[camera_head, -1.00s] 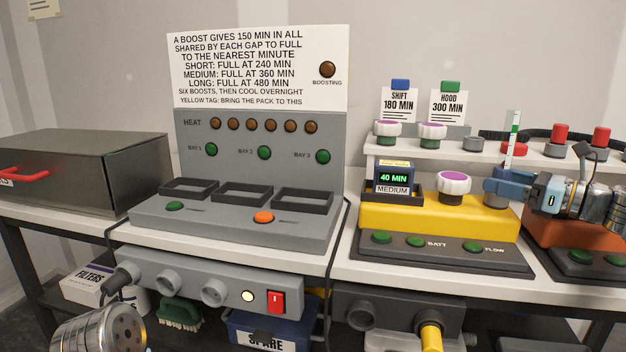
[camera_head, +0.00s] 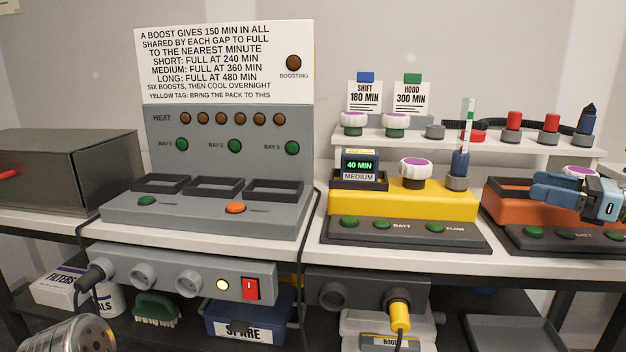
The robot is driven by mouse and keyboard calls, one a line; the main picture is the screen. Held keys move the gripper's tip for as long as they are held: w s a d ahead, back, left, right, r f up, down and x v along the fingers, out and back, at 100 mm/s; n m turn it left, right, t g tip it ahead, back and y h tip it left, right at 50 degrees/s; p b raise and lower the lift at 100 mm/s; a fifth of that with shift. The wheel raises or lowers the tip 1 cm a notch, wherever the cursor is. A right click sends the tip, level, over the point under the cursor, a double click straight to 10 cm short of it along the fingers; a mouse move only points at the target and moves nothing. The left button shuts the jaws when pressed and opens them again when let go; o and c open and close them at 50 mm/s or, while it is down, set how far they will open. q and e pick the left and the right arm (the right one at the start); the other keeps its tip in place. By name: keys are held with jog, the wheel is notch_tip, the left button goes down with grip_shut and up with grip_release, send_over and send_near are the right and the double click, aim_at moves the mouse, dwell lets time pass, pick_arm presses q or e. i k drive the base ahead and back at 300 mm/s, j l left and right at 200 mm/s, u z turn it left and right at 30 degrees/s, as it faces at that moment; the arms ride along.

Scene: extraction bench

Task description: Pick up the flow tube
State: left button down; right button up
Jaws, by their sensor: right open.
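The flow tube (camera_head: 467,120) is a slim clear tube with a green mark near its top and a dark blue lower part. It stands upright in a grey socket (camera_head: 457,182) at the right end of the yellow unit (camera_head: 415,200). My right gripper (camera_head: 541,192) has blue fingers and is open in front of the orange unit, to the right of the tube and apart from it. My left gripper is out of view.
A pack reading 40 MIN (camera_head: 360,167) and a white-purple knob (camera_head: 416,172) stand on the yellow unit. Behind is a white shelf (camera_head: 400,138) with knobs, red-topped parts and a dark pointed piece (camera_head: 587,119). The orange unit (camera_head: 500,203) is at right, the grey charger (camera_head: 240,210) at left.

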aim_at(460, 159)
jog(key=k, duration=0.9)
